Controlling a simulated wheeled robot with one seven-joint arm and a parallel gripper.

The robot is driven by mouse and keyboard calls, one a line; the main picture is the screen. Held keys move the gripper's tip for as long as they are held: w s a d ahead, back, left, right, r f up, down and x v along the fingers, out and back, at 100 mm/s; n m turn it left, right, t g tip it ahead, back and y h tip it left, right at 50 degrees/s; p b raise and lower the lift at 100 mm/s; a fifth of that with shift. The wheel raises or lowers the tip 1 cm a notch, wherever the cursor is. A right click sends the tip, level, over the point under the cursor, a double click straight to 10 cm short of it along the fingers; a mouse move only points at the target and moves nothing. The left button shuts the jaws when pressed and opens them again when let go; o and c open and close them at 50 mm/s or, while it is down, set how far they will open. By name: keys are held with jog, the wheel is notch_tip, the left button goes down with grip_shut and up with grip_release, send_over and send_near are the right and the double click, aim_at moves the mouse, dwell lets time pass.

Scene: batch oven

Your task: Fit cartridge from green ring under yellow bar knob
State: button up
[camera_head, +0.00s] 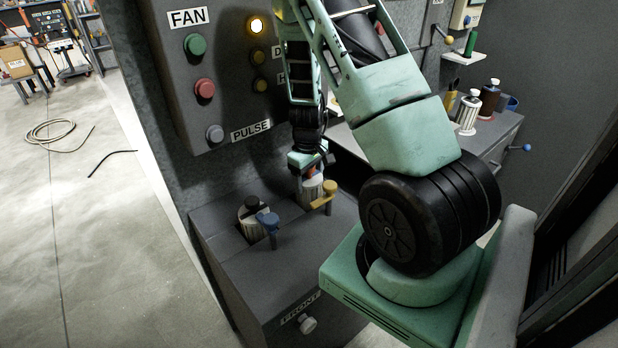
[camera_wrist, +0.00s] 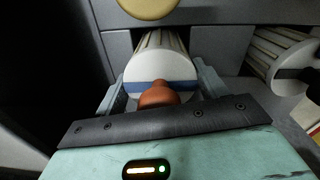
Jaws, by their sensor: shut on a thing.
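My gripper (camera_head: 310,170) is shut on a white ribbed cartridge (camera_head: 311,190) at the far socket of the grey box, beside the yellow bar knob (camera_head: 325,196). In the wrist view the cartridge (camera_wrist: 158,62) shows a blue band and an orange-brown knob between my fingers. Its lower end reaches into the opening; how deep it sits I cannot tell. The yellow bar knob (camera_wrist: 148,7) is at the top edge there. The green ring cannot be made out.
A panel with buttons (camera_head: 204,88) rises behind. Other cartridges (camera_head: 468,112) stand on a bench (camera_head: 490,135) at right. Open floor lies left.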

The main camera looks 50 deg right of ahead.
jog(key=shift+f+b, duration=0.8)
jog(key=shift+f, duration=0.1)
dwell(0.8)
jog(key=o, duration=1.7)
jog(key=r, duration=1.7)
jog(key=shift+a+r, duration=0.2)
jog(key=shift+a, duration=0.1)
